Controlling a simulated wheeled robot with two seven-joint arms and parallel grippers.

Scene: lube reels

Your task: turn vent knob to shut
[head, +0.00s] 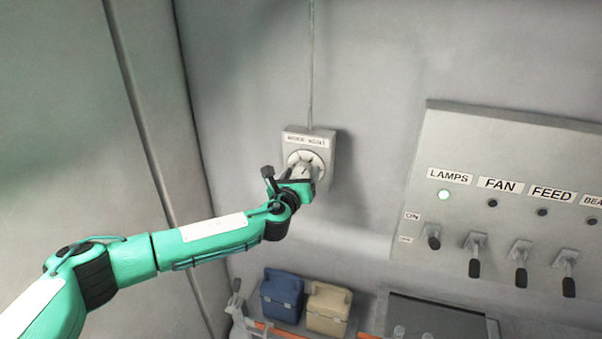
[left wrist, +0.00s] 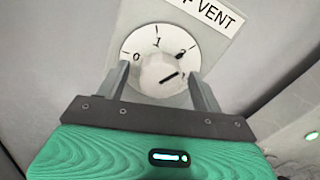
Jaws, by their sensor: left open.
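The vent knob (left wrist: 158,72) is a pale round knob on a white dial (left wrist: 145,42) marked 0, 1 and a partly blurred mark like 2. A dark line on the knob slants up to the right, away from the 0. A label reading VENT (left wrist: 218,14) sits above. In the head view the grey vent box (head: 321,143) is on the wall, its dial partly hidden by my gripper. My left gripper (head: 300,174) is open at the dial, with one finger on each side of the knob. I cannot tell whether the fingers touch it. My right gripper is out of view.
A switch panel (head: 470,140) with LAMPS, FAN and FEED labels and several levers is at the right; the LAMPS light is green. A blue box (head: 282,296) and a tan box (head: 327,309) stand below. The wall between vent box and panel is clear.

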